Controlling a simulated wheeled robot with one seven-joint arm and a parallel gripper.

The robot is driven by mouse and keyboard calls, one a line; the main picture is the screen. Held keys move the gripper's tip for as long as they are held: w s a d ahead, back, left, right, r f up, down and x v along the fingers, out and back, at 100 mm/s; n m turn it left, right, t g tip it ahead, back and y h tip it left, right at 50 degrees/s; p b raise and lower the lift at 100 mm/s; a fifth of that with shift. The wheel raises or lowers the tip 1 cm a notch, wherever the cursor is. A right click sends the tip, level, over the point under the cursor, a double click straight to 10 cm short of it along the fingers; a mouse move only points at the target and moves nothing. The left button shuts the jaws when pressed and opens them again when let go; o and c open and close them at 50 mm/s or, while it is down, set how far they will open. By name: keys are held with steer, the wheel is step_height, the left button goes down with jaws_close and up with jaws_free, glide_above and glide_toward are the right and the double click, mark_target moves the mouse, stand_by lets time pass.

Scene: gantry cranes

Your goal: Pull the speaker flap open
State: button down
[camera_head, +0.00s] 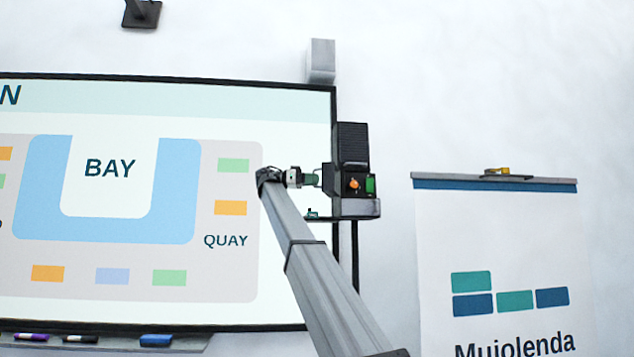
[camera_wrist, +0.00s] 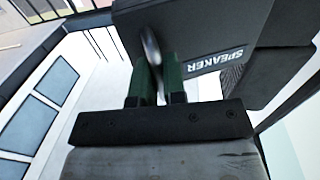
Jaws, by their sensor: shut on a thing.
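The speaker unit (camera_head: 352,143) is a dark box with a ribbed grille on top, mounted at the right edge of the wall screen. The speaker flap (camera_wrist: 210,30) is a dark grey panel with "SPEAKER" in white letters, upside down in the wrist view. A thin metal handle (camera_wrist: 150,48) stands out from the flap. My gripper (camera_head: 316,180) is at the left side of the unit. In the wrist view its two green fingers (camera_wrist: 156,68) are shut on the handle. The fingers partly hide the handle. How far the flap stands open is hard to tell.
An orange knob (camera_head: 354,184) and a green part (camera_head: 370,185) sit on the unit's front. A small shelf (camera_head: 325,218) juts out below left. The large screen (camera_head: 230,110) is close on the left. A flipchart (camera_head: 500,240) stands right.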

steer(key=shift+w, duration=0.2)
steer(key=c, duration=1.5)
jaws_free()
steer(key=shift+d, duration=0.15)
steer(key=a, duration=0.7)
steer(key=s+a, duration=0.1)
steer(key=a, duration=0.2)
steer(key=shift+a, duration=0.4)
steer(key=shift+a, duration=0.1)
